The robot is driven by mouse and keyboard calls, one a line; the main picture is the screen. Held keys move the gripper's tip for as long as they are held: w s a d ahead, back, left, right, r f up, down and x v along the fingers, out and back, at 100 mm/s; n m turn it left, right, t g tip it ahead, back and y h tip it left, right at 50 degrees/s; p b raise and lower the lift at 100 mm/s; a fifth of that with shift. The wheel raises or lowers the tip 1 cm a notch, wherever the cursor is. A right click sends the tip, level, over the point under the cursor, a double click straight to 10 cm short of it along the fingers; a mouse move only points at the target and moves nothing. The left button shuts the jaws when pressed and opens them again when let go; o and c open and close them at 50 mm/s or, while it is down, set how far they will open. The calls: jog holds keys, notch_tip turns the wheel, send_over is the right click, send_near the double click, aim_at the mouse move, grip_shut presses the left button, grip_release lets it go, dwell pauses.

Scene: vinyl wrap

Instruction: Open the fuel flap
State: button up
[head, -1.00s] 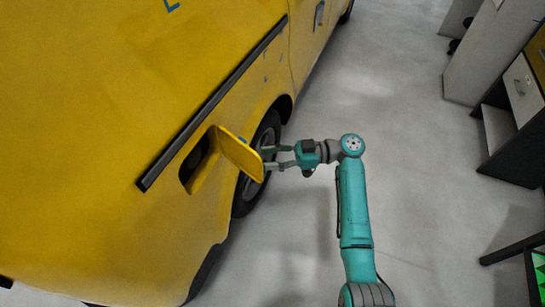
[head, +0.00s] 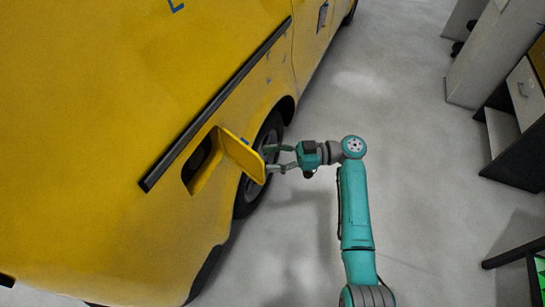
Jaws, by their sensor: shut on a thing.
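The yellow fuel flap (head: 242,157) stands swung out from the side of the yellow van (head: 120,120). The dark fuel recess (head: 200,158) behind it is uncovered. My gripper (head: 268,158) reaches in from the right, its fingers at the flap's free outer edge. It is shut on the flap. The fingertips are small and partly hidden by the flap, so the exact contact cannot be made out.
A black trim strip (head: 215,105) runs along the van above the recess. A wheel (head: 262,145) sits behind the flap and gripper. Grey cabinets (head: 500,55) and a drawer unit (head: 522,95) stand at the right. The grey floor (head: 400,150) between is clear.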

jog(key=shift+w+r, duration=0.1)
jog(key=shift+r, duration=0.05)
jog(key=w+d, duration=0.1)
jog(key=d, duration=1.1)
